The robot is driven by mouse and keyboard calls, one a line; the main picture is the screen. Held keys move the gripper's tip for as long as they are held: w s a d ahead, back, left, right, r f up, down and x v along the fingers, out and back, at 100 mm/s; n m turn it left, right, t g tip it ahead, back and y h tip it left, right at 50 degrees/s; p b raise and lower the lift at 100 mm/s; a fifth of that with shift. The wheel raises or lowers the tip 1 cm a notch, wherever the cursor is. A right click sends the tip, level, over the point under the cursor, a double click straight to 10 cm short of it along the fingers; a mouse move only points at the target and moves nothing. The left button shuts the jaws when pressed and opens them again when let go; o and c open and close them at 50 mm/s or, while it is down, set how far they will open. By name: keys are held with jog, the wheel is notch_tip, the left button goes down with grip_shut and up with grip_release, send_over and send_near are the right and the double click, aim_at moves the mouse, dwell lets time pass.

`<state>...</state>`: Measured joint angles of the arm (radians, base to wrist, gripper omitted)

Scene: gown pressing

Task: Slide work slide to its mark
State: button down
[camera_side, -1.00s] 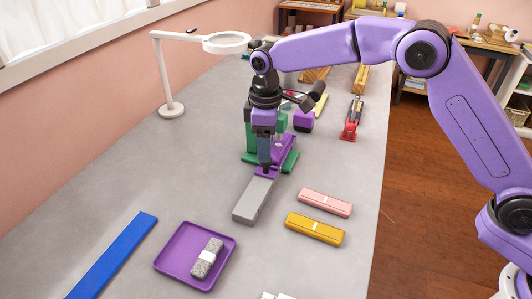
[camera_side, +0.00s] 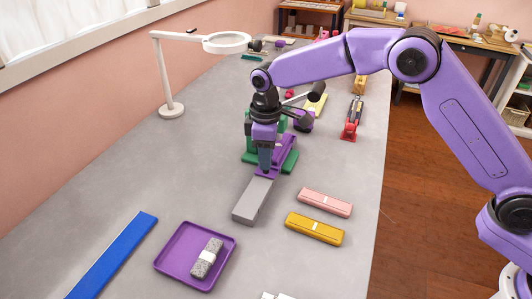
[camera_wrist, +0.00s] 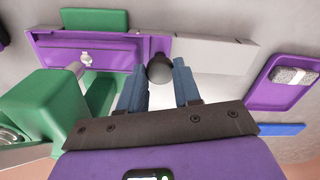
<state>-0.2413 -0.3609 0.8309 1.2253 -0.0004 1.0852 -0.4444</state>
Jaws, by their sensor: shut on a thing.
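The work slide (camera_side: 284,146) is a purple piece on a green base, at the near end of which a grey bar or track (camera_side: 253,201) reaches toward the camera. In the wrist view the purple slide (camera_wrist: 95,52) lies at upper left, with the grey track (camera_wrist: 222,54) to its right. My gripper (camera_side: 264,170) points down at the slide's near end. It is shut on a dark round knob (camera_wrist: 159,67), which shows between its blue fingers in the wrist view. I cannot make out the mark.
A green press body (camera_wrist: 60,105) stands beside the slide. A purple tray (camera_side: 164,264) with a grey block, a blue strip (camera_side: 115,252), and pink (camera_side: 325,202) and yellow (camera_side: 314,229) cases lie nearby. A lamp (camera_side: 171,109) stands at the left.

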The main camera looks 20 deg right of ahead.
jog(key=s+a, duration=1)
jog(key=shift+s+a, duration=0.15)
jog(key=shift+a, duration=0.05)
jog(key=c, duration=0.8)
grip_release()
jog(key=shift+d, duration=0.1)
notch_tip(320, 180, up, 18)
jog(key=shift+f, duration=0.25)
